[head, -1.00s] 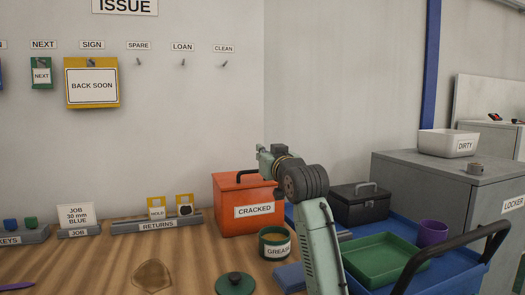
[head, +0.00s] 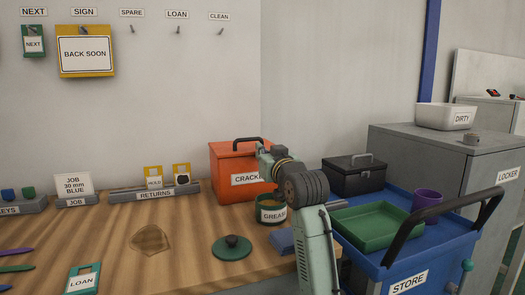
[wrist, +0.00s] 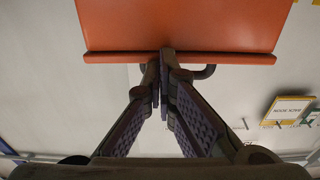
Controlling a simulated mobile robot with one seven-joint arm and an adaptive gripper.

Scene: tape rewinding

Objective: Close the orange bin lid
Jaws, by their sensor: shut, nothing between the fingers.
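The orange bin (head: 228,170) with the "CRACKED" label stands at the back of the wooden table in the head view. Its orange lid (head: 227,148) looks down flat on the bin, with a black handle (head: 247,138) on top; a small gap would be too fine to tell. In the wrist view, the orange front (wrist: 180,25) fills the top, bordered by the lid's edge strip (wrist: 115,57), with the handle (wrist: 206,72) beyond. My gripper (wrist: 165,52) is shut and empty, its tips overlapping that strip; contact cannot be told. In the head view my wrist hides the fingers.
A green grease tub (head: 268,211) stands in front of the bin, near my arm. A dark green round lid (head: 232,247) lies on the table. A black toolbox (head: 354,176) and blue cart (head: 375,250) with a green tray (head: 372,225) are at the right.

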